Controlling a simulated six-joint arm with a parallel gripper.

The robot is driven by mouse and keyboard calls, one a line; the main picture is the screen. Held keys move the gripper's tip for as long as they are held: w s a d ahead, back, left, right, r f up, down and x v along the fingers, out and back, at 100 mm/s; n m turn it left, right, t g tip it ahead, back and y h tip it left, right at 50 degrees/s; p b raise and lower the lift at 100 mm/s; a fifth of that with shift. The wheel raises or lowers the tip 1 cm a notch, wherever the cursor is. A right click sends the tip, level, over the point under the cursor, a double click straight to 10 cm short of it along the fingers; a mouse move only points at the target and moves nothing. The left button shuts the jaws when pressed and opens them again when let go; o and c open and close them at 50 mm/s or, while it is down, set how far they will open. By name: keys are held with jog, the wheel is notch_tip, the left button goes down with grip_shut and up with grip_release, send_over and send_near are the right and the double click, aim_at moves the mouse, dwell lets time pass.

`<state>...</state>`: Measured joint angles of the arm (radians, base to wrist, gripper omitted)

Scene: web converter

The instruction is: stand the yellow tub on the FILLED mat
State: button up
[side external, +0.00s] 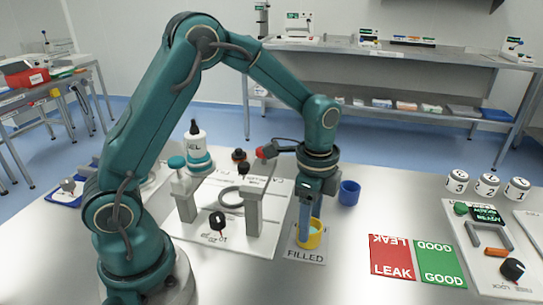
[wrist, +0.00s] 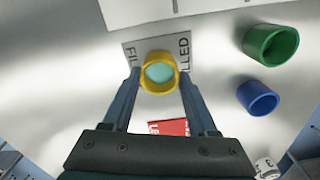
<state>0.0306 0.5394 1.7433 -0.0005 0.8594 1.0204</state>
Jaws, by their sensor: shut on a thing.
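The yellow tub (side external: 311,235) is upright at the FILLED mat (side external: 304,256), with pale teal contents inside. In the wrist view the yellow tub (wrist: 159,72) sits between my fingertips, over the middle of the white FILLED mat (wrist: 186,30), hiding part of its lettering. My gripper (side external: 307,222) points straight down and is shut on the yellow tub; its fingers (wrist: 159,82) lie on either side of the tub. I cannot tell whether the tub's base touches the mat.
A blue tub (side external: 349,193) stands behind the mat, and a green tub (wrist: 271,45) shows in the wrist view. A red LEAK card (side external: 392,257) and green GOOD card (side external: 438,262) lie to the right. A fixture board with grey posts (side external: 254,210) is on the left.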

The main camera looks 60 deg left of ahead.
jog(key=shift+f, duration=0.15)
jog(key=o, duration=1.4)
notch_tip(320, 180, up, 11)
jog(key=shift+s+a+r+n+t, duration=0.2)
jog(key=shift+s+n+t, duration=0.75)
jog(key=shift+s+n, duration=1.2)
jog(key=shift+s+a+r+n+t, duration=0.25)
jog(key=shift+s+n+t, duration=0.65)
jog(key=shift+s+n, duration=1.3)
jog(key=shift+s+a+r+n+t, duration=0.1)
jog(key=shift+s+r+n+t, duration=0.2)
jog(key=shift+s+n+t, duration=1.25)
jog(key=shift+s+g, duration=0.6)
jog(key=shift+s, duration=0.45)
